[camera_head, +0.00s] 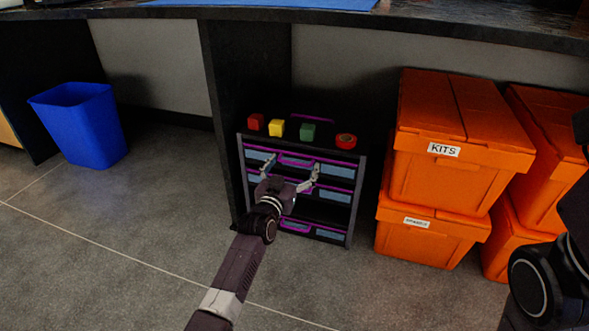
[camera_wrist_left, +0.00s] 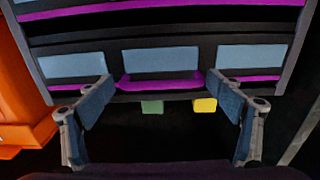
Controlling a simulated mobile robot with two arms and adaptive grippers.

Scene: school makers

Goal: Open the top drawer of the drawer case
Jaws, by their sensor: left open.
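The drawer case (camera_head: 356,195) is a dark grey cabinet on the floor under the counter. Its top drawer (camera_head: 339,171) has pale blue label panels and a magenta handle strip, and looks flush with the case. In the left wrist view, which is upside down, a drawer front (camera_wrist_left: 160,60) with a magenta handle (camera_wrist_left: 160,86) lies between the fingers. My left gripper (camera_head: 292,168) is open and empty in front of the upper drawers. Its fingers (camera_wrist_left: 160,88) are spread either side of the handle; I cannot tell whether they touch the front. My right gripper is out of view.
A red block (camera_head: 256,121), yellow block (camera_head: 276,127), green block (camera_head: 307,131) and red roll (camera_head: 346,141) sit on the case. Orange crates (camera_head: 455,180) stand close on the right. A blue bin (camera_head: 78,125) is at the left. The floor in front is clear.

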